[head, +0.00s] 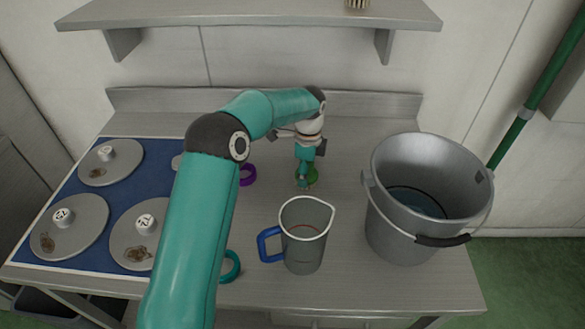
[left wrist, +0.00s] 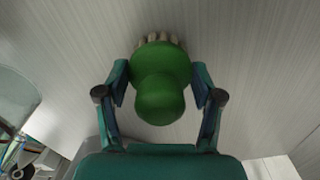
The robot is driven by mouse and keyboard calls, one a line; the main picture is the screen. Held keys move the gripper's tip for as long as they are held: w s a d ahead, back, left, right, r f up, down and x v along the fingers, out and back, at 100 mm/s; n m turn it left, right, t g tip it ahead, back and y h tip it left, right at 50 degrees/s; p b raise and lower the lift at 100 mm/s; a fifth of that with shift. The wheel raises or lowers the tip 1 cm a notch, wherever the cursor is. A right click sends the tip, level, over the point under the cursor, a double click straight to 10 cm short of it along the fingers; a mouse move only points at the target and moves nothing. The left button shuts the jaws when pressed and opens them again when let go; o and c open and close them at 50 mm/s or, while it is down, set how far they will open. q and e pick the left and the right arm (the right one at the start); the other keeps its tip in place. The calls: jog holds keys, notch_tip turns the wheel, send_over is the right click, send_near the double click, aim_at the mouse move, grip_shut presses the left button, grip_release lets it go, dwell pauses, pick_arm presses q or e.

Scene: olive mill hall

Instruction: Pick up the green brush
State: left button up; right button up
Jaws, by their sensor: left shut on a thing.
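The green brush (left wrist: 160,85) shows in the left wrist view with a rounded green knob and body and pale bristles at its far edge. My left gripper (left wrist: 160,88) is shut on it, with one finger on each side of the green body. In the head view the brush (head: 312,178) is a small green patch at the table's middle, partly hidden by my left gripper (head: 305,184), which points down at it. I cannot tell whether the bristles touch the metal table top. My right gripper is not in view.
A large grey bucket (head: 400,215) stands to the right. Numbered round lids (head: 70,228) lie on a blue mat (head: 95,205) at left. A shelf (head: 250,14) hangs above.

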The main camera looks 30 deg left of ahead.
pick_arm(q)
jog(key=shift+r, duration=0.1)
jog(key=shift+r, duration=0.5)
notch_tip(320, 180, up, 9)
jog(key=shift+w, duration=0.1)
notch_tip(320, 180, up, 10)
jog(key=p, duration=0.4)
jog(key=shift+f, duration=0.1)
